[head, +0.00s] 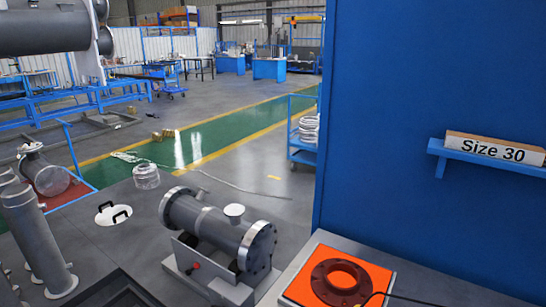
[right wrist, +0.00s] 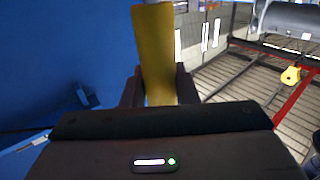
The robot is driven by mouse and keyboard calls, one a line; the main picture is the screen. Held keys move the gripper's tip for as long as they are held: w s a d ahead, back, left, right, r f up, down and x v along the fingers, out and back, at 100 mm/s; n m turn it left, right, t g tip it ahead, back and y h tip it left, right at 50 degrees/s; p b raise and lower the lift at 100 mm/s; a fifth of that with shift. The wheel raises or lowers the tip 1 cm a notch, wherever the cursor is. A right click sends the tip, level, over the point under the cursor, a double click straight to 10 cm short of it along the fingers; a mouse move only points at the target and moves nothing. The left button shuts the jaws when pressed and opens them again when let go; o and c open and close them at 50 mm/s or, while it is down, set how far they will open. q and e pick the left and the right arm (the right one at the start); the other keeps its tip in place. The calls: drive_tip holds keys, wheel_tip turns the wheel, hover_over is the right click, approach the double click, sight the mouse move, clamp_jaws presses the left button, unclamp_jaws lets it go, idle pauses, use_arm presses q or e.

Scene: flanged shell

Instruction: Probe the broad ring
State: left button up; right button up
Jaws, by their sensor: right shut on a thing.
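A grey flanged shell (head: 215,225) lies on a cradle in the middle of the head view. It has a bright flange at each end, a narrower band around its body and a short nozzle on top. A dark red-brown ring with bolt holes (head: 341,281) lies flat on an orange pad (head: 299,287) at the lower right. Which of these is the broad ring, I cannot tell. My left gripper is not in view.
A blue wall (head: 425,75) fills the right side, with a small shelf bearing a "Size 30" sign (head: 493,148). A thin dark cable (head: 405,297) runs beside the orange pad. Grey pipes (head: 38,240) stand at the lower left. Open floor lies behind the shell.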

drive_tip(key=s+b, duration=0.2)
drive_tip(key=s, duration=0.3)
use_arm(q)
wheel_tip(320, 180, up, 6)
drive_tip(key=p, duration=0.9)
use_arm(e)
drive_tip(key=w+r, duration=0.3)
drive_tip(key=w, duration=0.7)
drive_tip(key=w+r, duration=0.4)
drive_tip(key=w, duration=0.7)
use_arm(q)
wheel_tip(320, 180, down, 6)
drive_tip(key=b, duration=0.5)
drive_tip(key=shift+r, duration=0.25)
use_arm(e)
wheel_tip(320, 180, down, 7)
drive_tip(key=shift+s+a+r+y, duration=0.15)
drive_tip(key=shift+a+r+y, duration=0.05)
drive_tip(key=shift+a+y, duration=0.1)
use_arm(q)
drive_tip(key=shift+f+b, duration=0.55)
drive_tip(key=shift+b, duration=0.15)
use_arm(e)
drive_tip(key=shift+f, duration=0.75)
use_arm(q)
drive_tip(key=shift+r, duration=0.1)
use_arm(e)
drive_tip(key=shift+r, duration=0.1)
